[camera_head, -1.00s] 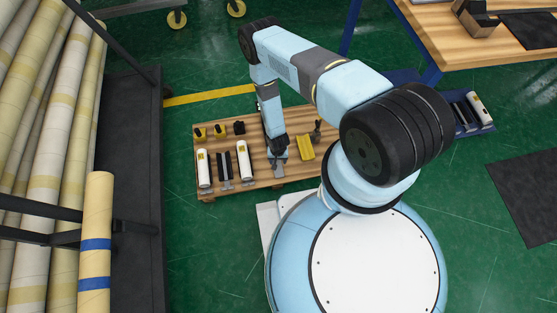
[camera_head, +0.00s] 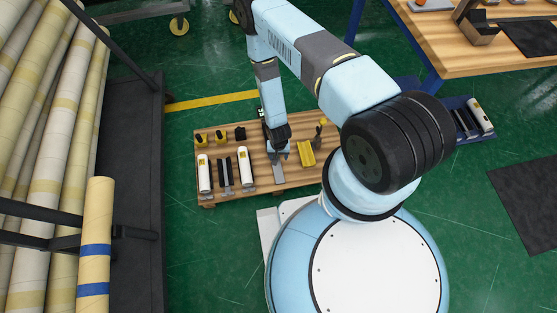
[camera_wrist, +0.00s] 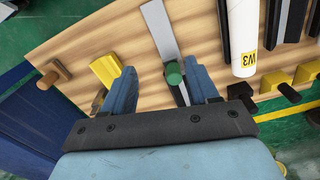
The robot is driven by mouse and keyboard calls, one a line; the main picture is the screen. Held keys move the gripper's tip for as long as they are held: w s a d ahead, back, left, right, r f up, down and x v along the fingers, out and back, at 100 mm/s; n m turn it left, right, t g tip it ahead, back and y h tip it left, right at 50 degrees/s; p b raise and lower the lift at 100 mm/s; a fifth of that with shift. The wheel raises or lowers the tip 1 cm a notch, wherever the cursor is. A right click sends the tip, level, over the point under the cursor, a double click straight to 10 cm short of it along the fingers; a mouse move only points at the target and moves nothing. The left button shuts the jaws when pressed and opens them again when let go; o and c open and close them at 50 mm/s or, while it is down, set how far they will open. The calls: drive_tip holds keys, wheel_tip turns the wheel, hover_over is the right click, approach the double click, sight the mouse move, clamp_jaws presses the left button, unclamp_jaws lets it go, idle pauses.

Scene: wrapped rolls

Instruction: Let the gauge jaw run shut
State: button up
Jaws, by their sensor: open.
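The gauge shows in the wrist view as a flat grey metal bar (camera_wrist: 160,28) with a green round knob (camera_wrist: 174,70). My gripper (camera_wrist: 160,68) is open, with one blue finger on each side of the knob. I cannot tell whether either finger touches it. The lower part of the gauge is partly hidden by my gripper. In the head view my gripper (camera_head: 279,153) points down over the wooden board (camera_head: 232,194), and the grey end of the gauge (camera_head: 278,173) shows below it.
A yellow block (camera_head: 306,154) lies close right of my gripper. White cylinders (camera_head: 244,162) and dark bars (camera_head: 224,172) stand to its left, with small yellow and black pieces behind. Long wrapped rolls (camera_head: 38,170) fill a rack at far left. A wooden table (camera_head: 470,55) stands at upper right.

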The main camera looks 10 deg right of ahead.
drive_tip(key=shift+r, duration=1.1)
